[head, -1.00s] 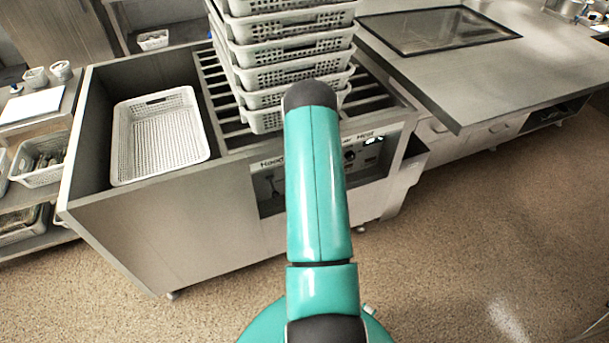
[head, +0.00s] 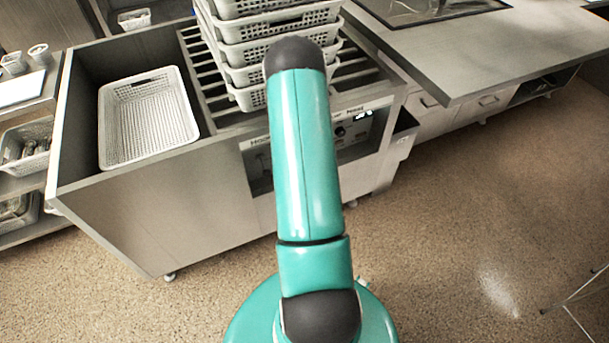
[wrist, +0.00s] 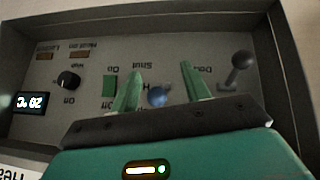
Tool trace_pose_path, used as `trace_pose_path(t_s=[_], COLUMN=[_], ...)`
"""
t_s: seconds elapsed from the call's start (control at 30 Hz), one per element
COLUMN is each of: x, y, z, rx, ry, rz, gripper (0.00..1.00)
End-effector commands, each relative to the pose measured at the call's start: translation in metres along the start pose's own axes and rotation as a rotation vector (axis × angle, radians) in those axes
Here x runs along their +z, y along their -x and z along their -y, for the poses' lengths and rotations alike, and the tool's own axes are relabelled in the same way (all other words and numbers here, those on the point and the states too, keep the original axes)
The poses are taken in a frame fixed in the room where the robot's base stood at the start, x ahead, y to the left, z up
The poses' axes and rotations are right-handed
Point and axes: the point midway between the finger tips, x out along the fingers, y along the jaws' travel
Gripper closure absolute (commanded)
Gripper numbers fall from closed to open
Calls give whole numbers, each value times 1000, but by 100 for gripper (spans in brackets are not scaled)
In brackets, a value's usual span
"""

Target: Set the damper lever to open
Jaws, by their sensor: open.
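A grey ball-topped lever (wrist: 240,64) stands on the control panel at the right of the wrist view, where the panel appears upside down. Its ball leans up and right of its base. A partly covered label is beside it; I cannot read it fully. My gripper (wrist: 160,72) is open and empty in front of the panel, its green fingers left of the lever and apart from it. A round blue control (wrist: 157,96) shows between the fingers. In the head view, my arm hides the gripper and part of the panel (head: 257,166).
The panel also has a black knob (wrist: 68,80), a green switch (wrist: 110,86) and a lit display (wrist: 30,101). A raised frame surrounds it. Above stand stacked perforated baskets (head: 280,45); another basket (head: 148,118) lies in the left bay.

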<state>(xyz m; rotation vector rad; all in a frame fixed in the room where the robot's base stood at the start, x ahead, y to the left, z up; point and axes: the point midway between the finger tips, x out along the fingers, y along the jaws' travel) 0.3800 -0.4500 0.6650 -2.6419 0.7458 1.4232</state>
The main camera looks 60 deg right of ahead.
Motion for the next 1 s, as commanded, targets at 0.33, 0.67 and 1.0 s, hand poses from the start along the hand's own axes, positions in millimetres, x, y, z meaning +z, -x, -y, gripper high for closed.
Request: trace_pose_path(t_s=[0.33,0.67,1.0], x=[47,52,51], y=[37,41,40], z=[14,16,16], rx=[0,1,0], ry=[-1,-1,-1], rz=[1,0,0], gripper=[53,53,53])
